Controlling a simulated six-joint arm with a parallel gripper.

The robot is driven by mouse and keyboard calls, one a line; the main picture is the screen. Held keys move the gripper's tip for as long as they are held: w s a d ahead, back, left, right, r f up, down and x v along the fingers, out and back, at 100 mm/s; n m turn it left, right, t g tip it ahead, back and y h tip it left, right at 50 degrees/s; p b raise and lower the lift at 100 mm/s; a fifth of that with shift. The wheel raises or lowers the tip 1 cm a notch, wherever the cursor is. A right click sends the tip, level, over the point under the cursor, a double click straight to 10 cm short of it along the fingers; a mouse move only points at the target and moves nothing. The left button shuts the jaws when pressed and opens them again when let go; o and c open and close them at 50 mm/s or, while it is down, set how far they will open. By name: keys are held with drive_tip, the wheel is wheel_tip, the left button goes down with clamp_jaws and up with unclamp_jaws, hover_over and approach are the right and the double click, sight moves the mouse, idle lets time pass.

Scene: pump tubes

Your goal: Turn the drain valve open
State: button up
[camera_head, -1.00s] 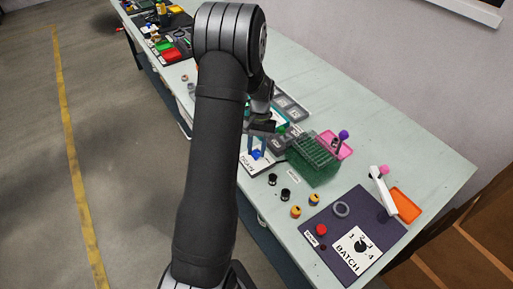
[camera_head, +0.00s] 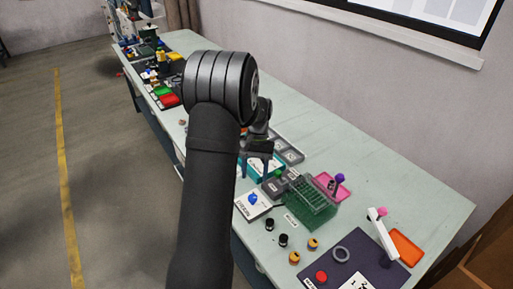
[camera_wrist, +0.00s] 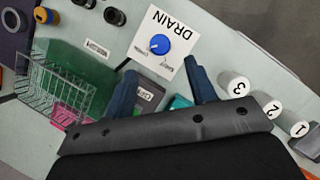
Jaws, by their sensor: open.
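The drain valve is a round blue knob (camera_wrist: 159,44) on a white plate (camera_wrist: 178,22) marked DRAIN. In the head view the knob (camera_head: 252,198) stands on its plate (camera_head: 254,209) near the front edge of the bench. Small labels lie beside the knob, too small to read surely, and I cannot tell its setting. My gripper (camera_wrist: 159,66) is open and empty, with its two dark blue fingers apart on either side of the knob's line in the wrist view. In the head view my gripper (camera_head: 254,174) is above and behind the knob, not touching it.
Black caps (camera_head: 283,240) and orange caps (camera_head: 294,257) sit in front. White numbered cylinders (camera_wrist: 239,86) are right in the wrist view.

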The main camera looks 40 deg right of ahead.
wheel_tip(320, 180, up, 9)
hover_over(253, 196)
drive_tip(key=w+d, duration=0.5)
drive_tip(key=shift+f, duration=0.1)
drive_tip(key=x, duration=1.7)
drive_tip(key=shift+s+f, duration=0.15)
drive_tip(key=shift+s, duration=0.05)
